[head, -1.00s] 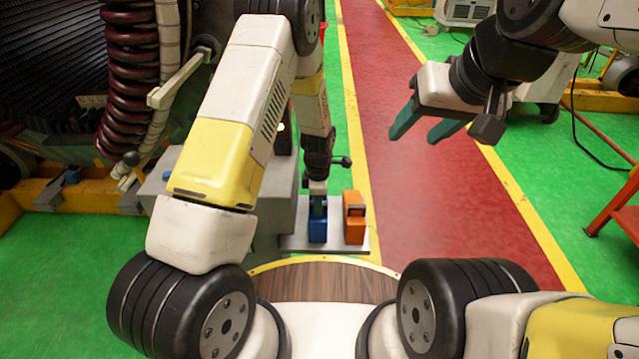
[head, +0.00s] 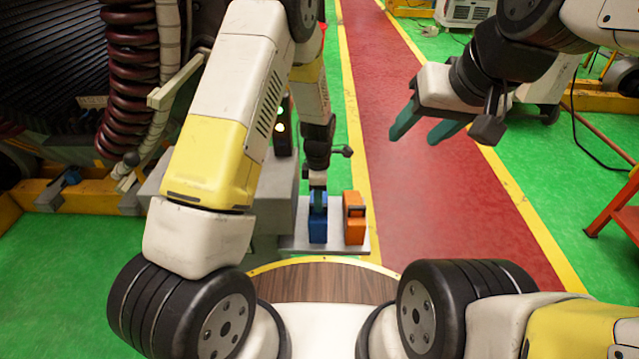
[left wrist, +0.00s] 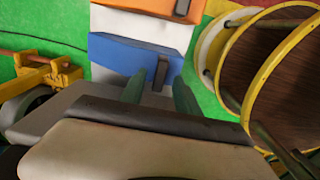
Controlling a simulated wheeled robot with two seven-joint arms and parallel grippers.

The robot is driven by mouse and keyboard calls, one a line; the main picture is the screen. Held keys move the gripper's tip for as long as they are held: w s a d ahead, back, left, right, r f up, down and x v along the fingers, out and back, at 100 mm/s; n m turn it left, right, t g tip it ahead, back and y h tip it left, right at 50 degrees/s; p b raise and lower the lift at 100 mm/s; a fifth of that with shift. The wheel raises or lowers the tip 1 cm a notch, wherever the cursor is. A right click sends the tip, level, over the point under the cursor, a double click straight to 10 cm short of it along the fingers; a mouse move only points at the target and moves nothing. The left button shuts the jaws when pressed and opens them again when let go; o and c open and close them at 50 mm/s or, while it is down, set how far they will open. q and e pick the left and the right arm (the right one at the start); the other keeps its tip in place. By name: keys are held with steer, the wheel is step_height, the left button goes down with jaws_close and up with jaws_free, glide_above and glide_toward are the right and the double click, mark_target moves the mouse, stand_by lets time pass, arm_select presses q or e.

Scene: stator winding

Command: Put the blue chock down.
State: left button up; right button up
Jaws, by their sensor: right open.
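The blue chock (head: 318,228) stands on a light grey plate (head: 294,242) on the floor, left of the orange chock (head: 354,220). My left gripper (head: 318,196) is directly above the blue chock. In the left wrist view, the gripper's two green fingers (left wrist: 160,90) are apart, with the blue chock (left wrist: 125,52) and its dark handle (left wrist: 162,72) beyond and between them. Gaps show on both sides of the handle. My right gripper (head: 428,130) is open and empty, high over the red walkway.
The orange chock (left wrist: 160,7) is close beside the blue one on the same plate. A grey block (head: 270,190) and the large machine with dark red coils (head: 130,70) stand to the left. The red walkway (head: 420,210) on the right is clear.

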arm_select(q)
steer(key=s+a+r+m+t+h, duration=0.1)
steer(key=s+a+r+m, duration=0.15)
steer(key=r, duration=0.65)
steer(key=s+a+r+m+t, duration=0.1)
steer(key=s+a+r+m, duration=0.15)
steer(key=r, duration=0.65)
steer(key=s+a+r+m+t+h, duration=0.1)
steer(key=s+r+m, duration=0.15)
steer(key=r, duration=0.75)
steer(key=s+a+r+m+t, duration=0.1)
steer(key=s+a+r+m, duration=0.2)
steer(key=s, duration=0.4)
steer(key=s+a+r+m+t, duration=0.2)
steer(key=s+a+r+m, duration=0.1)
steer(key=s+r+m, duration=0.3)
steer(key=shift+s+r+m, duration=0.15)
steer(key=shift+s+m, duration=0.9)
steer(key=shift+a, duration=0.2)
